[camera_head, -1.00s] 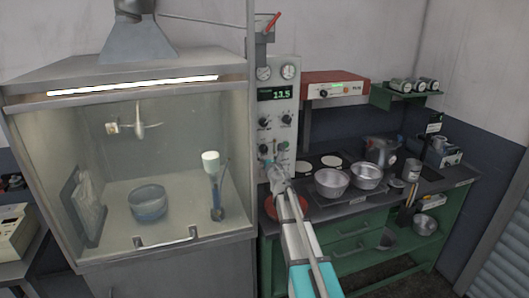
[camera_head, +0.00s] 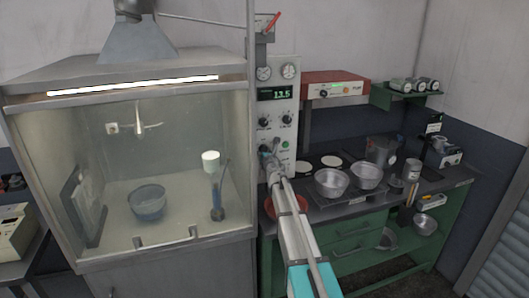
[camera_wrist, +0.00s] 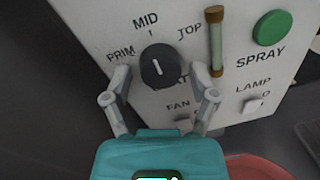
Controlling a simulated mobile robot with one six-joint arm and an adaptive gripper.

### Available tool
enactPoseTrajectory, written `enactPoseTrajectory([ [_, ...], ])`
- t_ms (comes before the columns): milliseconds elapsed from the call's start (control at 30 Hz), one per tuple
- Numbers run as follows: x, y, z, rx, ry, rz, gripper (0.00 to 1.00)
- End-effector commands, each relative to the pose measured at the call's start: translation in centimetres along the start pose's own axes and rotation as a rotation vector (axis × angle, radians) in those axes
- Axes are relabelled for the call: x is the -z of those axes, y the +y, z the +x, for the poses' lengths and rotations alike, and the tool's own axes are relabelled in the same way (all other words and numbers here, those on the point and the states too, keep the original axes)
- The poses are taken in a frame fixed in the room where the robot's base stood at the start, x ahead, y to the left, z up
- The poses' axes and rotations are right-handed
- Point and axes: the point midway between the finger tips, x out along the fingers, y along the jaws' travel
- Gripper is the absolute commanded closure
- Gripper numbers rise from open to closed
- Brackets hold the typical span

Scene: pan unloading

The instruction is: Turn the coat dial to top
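The coat dial (camera_wrist: 160,65) is a round black knob with a short white mark on its face, on a white panel (camera_wrist: 100,25). PRIM, MID and TOP are printed around it from left to right. The mark's exact heading is hard to tell; it does not clearly point at TOP. The label below the dial is partly hidden. My gripper (camera_wrist: 160,85) is open, its two fingers on either side of the dial's lower part; I cannot tell whether they touch it. In the head view my gripper (camera_head: 267,158) is at the panel's lower part and hides the dial.
A brass-ended tube (camera_wrist: 215,40), a green SPRAY button (camera_wrist: 271,28) and a LAMP switch (camera_wrist: 252,105) sit right of the dial. A glass-fronted booth (camera_head: 150,240) stands left of the panel. A green bench (camera_head: 355,228) with metal pans (camera_head: 331,182) stands to the right.

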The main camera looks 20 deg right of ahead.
Motion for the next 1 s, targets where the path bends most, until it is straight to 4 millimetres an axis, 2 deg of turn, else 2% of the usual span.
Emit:
enactPoseTrajectory([
  [33,0.0,0.0,0.0,0.0,0.0,0.0,0.45],
  [67,0.0,0.0,0.0,0.0,0.0,0.0,0.5],
  [300,0.0,0.0,0.0,0.0,0.0,0.0,0.95],
  [667,-0.03,0.01,0.03,0.0,0.002,0.023,0.96],
  [1000,-0.09,0.04,0.04,0.002,0.011,0.136,0.96],
])
